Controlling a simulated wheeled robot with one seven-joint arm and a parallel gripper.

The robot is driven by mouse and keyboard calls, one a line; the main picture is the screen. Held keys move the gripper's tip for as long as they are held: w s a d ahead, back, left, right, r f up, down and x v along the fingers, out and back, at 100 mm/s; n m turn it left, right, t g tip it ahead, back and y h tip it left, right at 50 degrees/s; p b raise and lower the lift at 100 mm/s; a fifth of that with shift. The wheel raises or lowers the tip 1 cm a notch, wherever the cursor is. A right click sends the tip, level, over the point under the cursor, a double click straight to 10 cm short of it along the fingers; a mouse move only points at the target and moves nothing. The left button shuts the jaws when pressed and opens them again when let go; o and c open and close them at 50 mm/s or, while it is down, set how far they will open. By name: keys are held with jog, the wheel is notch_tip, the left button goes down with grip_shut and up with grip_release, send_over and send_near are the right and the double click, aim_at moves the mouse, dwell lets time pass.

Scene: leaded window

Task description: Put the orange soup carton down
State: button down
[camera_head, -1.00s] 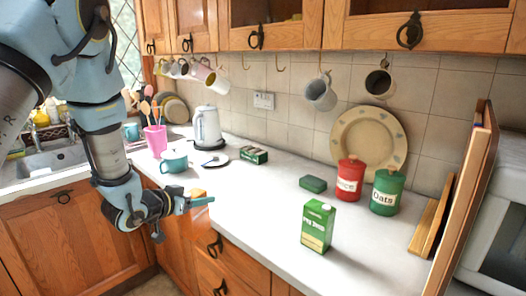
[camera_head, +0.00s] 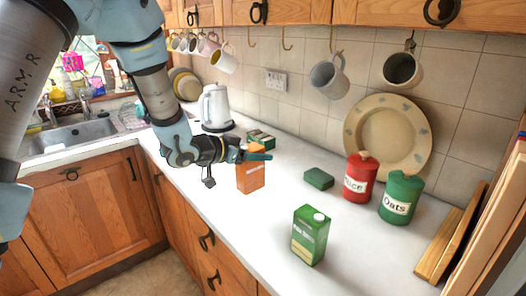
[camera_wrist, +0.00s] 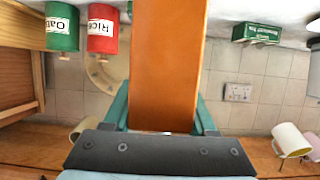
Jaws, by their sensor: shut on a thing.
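The orange soup carton (camera_head: 251,178) is upright under my gripper (camera_head: 258,155) in the head view, over the front part of the white counter. I cannot tell whether its base touches the counter. In the wrist view the carton (camera_wrist: 167,65) fills the middle, between the two teal fingers of my gripper (camera_wrist: 166,112). The gripper is shut on the carton's top part. The carton's far end runs out of the wrist view.
A green carton (camera_head: 310,236) stands to the right near the counter's front edge. Behind are a green box (camera_head: 318,179), red Rice tin (camera_head: 357,180), green Oats tin (camera_head: 399,198), plate (camera_head: 388,135) and white kettle (camera_head: 215,107). Mugs hang above. Counter between the two cartons is clear.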

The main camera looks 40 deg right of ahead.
aim_at(240, 177)
jog(key=shift+f+b, duration=2.4)
jog(key=shift+f, duration=0.85)
jog(key=shift+f+b, duration=0.4)
jog(key=shift+f, duration=0.15)
jog(key=shift+c, duration=0.6)
grip_release()
jog(key=b+v, duration=0.2)
jog(key=v, duration=0.8)
jog(key=shift+a+r+b, duration=0.15)
jog(key=shift+a+b, duration=0.2)
jog(key=shift+b, duration=0.05)
